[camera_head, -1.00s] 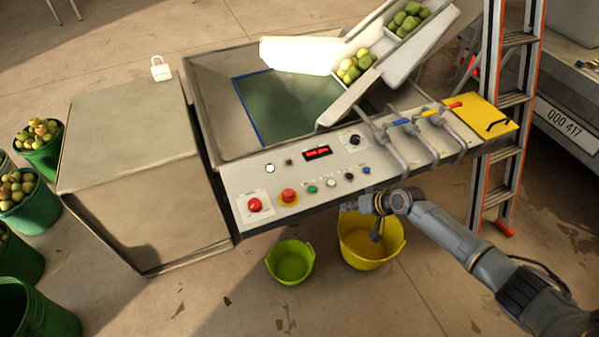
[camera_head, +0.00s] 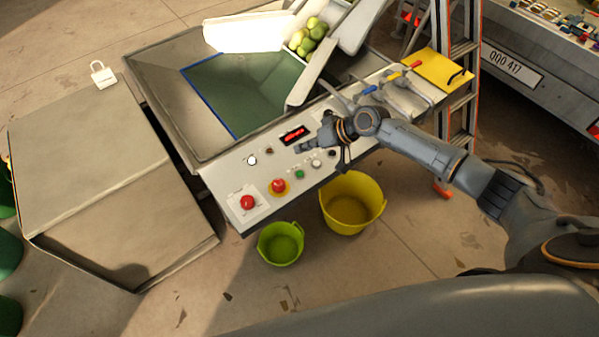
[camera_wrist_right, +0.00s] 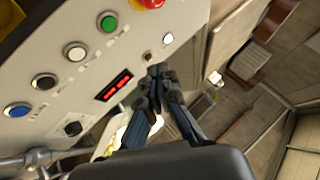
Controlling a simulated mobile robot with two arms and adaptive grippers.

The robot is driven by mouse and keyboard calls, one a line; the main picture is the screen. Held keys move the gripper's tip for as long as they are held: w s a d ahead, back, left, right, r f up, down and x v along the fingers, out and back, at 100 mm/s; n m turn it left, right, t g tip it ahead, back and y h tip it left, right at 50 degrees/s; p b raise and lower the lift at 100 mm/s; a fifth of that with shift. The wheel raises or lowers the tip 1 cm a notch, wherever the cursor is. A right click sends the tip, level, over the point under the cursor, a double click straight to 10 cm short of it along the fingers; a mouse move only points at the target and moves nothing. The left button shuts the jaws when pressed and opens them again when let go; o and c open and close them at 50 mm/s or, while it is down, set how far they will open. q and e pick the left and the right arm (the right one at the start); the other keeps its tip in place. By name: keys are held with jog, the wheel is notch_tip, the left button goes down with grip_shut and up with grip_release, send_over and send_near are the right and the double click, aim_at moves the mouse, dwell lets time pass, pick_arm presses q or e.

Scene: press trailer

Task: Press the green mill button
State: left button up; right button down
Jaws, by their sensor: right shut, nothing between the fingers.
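The green button (camera_head: 299,174) sits on the sloped control panel (camera_head: 232,180), between the red mushroom button on a yellow ring and a white button. It also shows in the right wrist view (camera_wrist_right: 109,22), at the upper left. My right gripper (camera_head: 299,149) is shut and empty, over the panel near the red display, above and behind the green button and apart from it. In the right wrist view its closed fingertips (camera_wrist_right: 158,70) lie beside the display, to the right of it. My left gripper is not in view.
Other controls nearby are the red mushroom button (camera_head: 279,186), a red button (camera_head: 247,202), a white button (camera_head: 316,164) and the display (camera_head: 294,135). Valve pipes (camera_head: 400,98) stand right of the panel. Yellow (camera_head: 352,205) and lime (camera_head: 280,246) buckets stand below.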

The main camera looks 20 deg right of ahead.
aim_at(303, 174)
notch_tip(303, 174, down, 8)
jog(key=b, duration=0.6)
jog(key=shift+a+f+b, duration=0.1)
jog(key=shift+f+b, duration=0.35)
jog(key=shift+b, duration=0.1)
pick_arm(q)
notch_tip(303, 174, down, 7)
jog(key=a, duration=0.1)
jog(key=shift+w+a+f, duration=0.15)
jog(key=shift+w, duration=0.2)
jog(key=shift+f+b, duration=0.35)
jog(key=shift+b, duration=0.05)
pick_arm(e)
jog(key=shift+f, duration=0.35)
